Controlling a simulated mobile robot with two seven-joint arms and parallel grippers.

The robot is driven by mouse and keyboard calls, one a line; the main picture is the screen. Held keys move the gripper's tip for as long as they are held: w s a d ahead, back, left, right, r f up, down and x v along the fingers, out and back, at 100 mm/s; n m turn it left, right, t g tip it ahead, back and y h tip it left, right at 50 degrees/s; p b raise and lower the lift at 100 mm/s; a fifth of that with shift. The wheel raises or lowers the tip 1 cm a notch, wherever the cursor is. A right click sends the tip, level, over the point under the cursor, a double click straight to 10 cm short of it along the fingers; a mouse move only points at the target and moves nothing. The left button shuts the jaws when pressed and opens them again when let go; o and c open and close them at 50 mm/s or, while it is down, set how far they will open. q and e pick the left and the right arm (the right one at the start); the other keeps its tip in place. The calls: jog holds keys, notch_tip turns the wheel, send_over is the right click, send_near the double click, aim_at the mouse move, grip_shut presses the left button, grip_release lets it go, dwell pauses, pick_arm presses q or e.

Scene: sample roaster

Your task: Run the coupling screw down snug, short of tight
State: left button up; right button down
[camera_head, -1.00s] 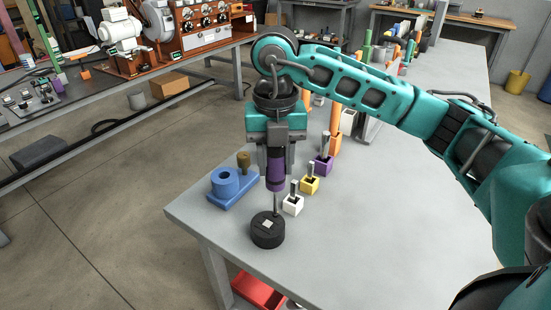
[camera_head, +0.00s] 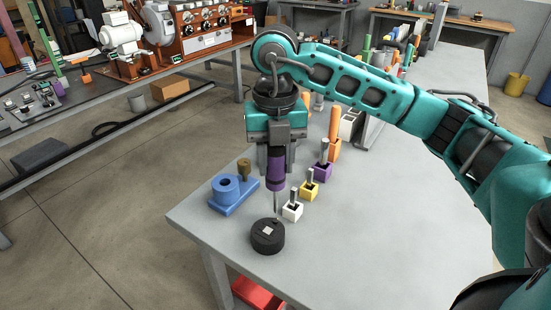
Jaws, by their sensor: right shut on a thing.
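My right gripper (camera_head: 276,160) is shut on the purple handle of a driver (camera_head: 276,178), held upright over the bench with its thin shaft pointing down. The shaft's tip is just behind a black round puck (camera_head: 267,242) with a pale square on top; I cannot tell whether it touches anything. A blue fixture (camera_head: 236,200) with a blue ring-shaped cylinder and a brown knob (camera_head: 244,167) stands left of the driver. No coupling screw can be made out at this size. My left gripper is not in view.
A white block (camera_head: 292,212), a yellow block (camera_head: 309,192) and a purple block (camera_head: 322,174), each with an upright grey piece, stand in a row right of the driver. The grey bench (camera_head: 390,210) is clear to the right.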

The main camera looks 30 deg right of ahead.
notch_tip(320, 180, up, 5)
jog(key=p, duration=0.4)
jog(key=shift+r, duration=0.1)
